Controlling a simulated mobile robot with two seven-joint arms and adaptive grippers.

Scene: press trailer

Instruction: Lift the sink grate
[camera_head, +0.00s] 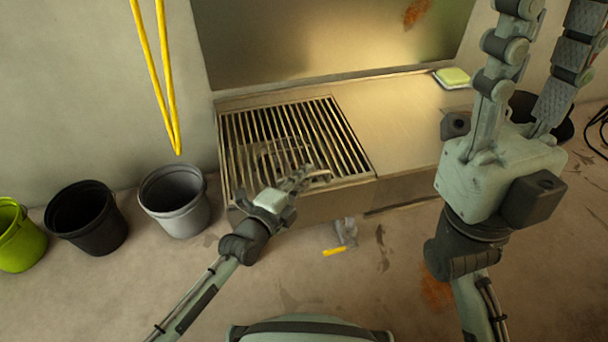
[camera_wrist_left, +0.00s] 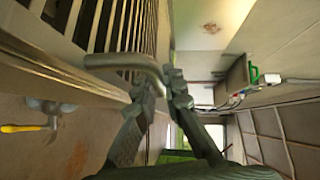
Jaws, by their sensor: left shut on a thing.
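The sink grate (camera_head: 345,150) is a dark, slatted metal panel over the left part of the metal sink unit. It appears to lie flat in the head view. My left gripper (camera_head: 302,176) is at its front edge, shut on the grate's bent metal handle (camera_head: 321,178). The left wrist view shows the handle (camera_wrist_left: 122,61) running into the fingers of my left gripper (camera_wrist_left: 171,88), with the grate's slats (camera_wrist_left: 125,28) behind. My right gripper (camera_head: 545,65) is raised at the upper right, its fingers apart and nothing between them.
A grey bucket (camera_head: 175,205), a black bucket (camera_head: 85,218) and a green bucket (camera_head: 18,240) stand left of the sink. A yellow-green sponge (camera_head: 452,77) lies on the counter (camera_head: 400,115). A drain valve with yellow handle (camera_head: 334,251) sits below. Yellow tubing (camera_head: 160,70) hangs at left.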

